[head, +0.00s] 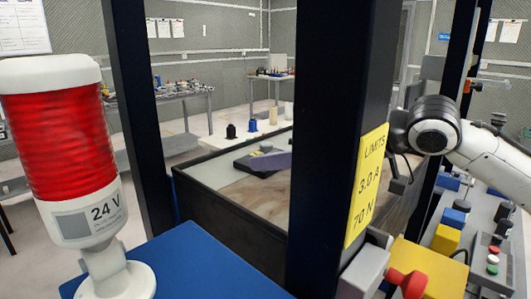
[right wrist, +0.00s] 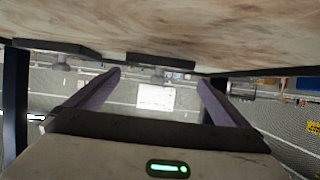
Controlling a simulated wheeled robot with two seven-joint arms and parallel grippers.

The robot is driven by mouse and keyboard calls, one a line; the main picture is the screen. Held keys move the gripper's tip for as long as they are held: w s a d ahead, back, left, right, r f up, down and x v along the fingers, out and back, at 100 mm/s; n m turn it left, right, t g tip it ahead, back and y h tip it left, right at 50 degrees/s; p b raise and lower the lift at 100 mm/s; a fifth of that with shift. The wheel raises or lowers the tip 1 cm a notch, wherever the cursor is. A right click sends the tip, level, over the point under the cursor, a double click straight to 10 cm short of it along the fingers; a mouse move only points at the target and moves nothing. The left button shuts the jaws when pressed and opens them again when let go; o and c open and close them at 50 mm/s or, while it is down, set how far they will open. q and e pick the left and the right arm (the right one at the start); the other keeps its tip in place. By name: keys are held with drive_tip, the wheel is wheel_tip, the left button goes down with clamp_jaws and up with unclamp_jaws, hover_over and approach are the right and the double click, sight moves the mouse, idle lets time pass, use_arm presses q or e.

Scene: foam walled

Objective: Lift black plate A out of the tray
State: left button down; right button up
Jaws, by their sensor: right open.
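The tray (head: 232,212) has dark walls and a pale, mottled floor; it stands behind the front posts. A black plate (head: 243,164) lies flat in it in the head view. In the right wrist view, which looks upside down, two black plates with knobs show: one ahead between my fingers (right wrist: 160,56), one to the left (right wrist: 60,45). I see no letters, so I cannot tell which is plate A. My right gripper (right wrist: 159,78) is open, its purple fingers apart with nothing held. A purple finger (head: 270,160) shows over the plate; a post hides the rest. My left gripper is out of view.
A thick dark post (head: 330,120) with a yellow limits label (head: 367,186) stands before the tray. A red beacon (head: 52,140) stands front left by a blue surface (head: 185,265). A red knob (head: 408,283) and push-buttons (head: 493,258) lie right. Benches stand behind.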

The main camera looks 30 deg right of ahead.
sight(270, 150)
drive_tip(key=x, duration=0.3)
drive_tip(key=p+x, duration=0.1)
drive_tip(key=x, duration=0.1)
drive_tip(key=shift+w+r, duration=0.2)
drive_tip(key=shift+r, duration=0.1)
drive_tip(key=shift+w+a+f, duration=0.15)
drive_tip(key=shift+w+f, duration=0.15)
drive_tip(key=shift+w, duration=0.1)
drive_tip(key=c, duration=1.7)
drive_tip(key=shift+r, duration=0.25)
drive_tip(key=shift+c, duration=0.7)
